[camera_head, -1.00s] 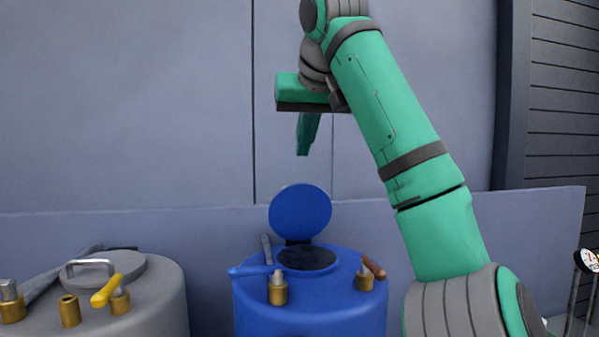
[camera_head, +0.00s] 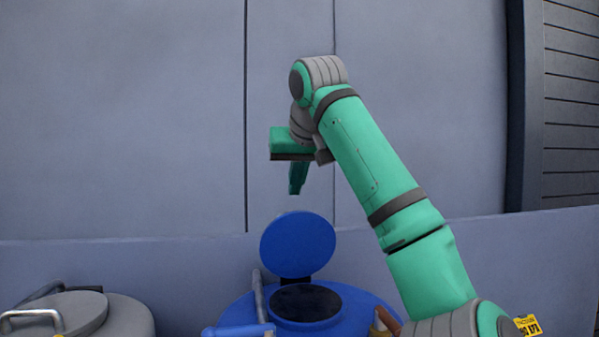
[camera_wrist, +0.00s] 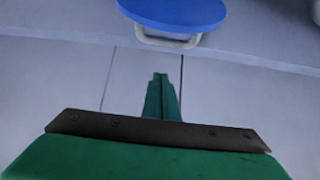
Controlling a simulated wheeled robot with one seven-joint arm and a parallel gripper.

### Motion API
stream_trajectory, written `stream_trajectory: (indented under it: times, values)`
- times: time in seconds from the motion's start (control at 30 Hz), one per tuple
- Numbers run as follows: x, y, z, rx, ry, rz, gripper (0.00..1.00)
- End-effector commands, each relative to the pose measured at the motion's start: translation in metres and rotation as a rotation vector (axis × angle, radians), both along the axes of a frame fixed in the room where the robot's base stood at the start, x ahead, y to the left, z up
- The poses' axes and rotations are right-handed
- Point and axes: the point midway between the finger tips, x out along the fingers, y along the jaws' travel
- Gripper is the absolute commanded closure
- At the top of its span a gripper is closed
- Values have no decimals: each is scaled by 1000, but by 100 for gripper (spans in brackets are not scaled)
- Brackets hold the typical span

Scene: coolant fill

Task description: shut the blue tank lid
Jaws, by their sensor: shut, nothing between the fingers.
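The blue tank (camera_head: 367,311) stands low in the middle of the head view. Its round blue lid (camera_head: 297,245) stands open, raised nearly upright at the back of the dark round opening (camera_head: 305,302). My gripper (camera_head: 297,191) is shut and empty, pointing down above the lid and apart from it. In the wrist view my gripper (camera_wrist: 161,78) shows with its fingers together. The lid (camera_wrist: 175,10) is at the top of that view, with a pale handle (camera_wrist: 168,41) on it.
A grey tank (camera_head: 128,318) with a grey lid (camera_head: 62,312) and metal handle stands at the left. A grey rod (camera_head: 258,296) is beside the blue tank's opening. A low wall (camera_head: 150,262) runs behind the tanks. The space around my gripper is clear.

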Motion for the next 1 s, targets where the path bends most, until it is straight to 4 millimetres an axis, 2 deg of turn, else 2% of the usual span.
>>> stream_trajectory:
  times: [0.13,0.3,0.5,1.0]
  values:
    - [20,3,-21,1,3,-1,100]
    - [0,-3,-27,-1,0,-3,100]
    - [-14,-5,-33,-1,0,-2,100]
    - [-18,-5,-36,1,0,-3,100]
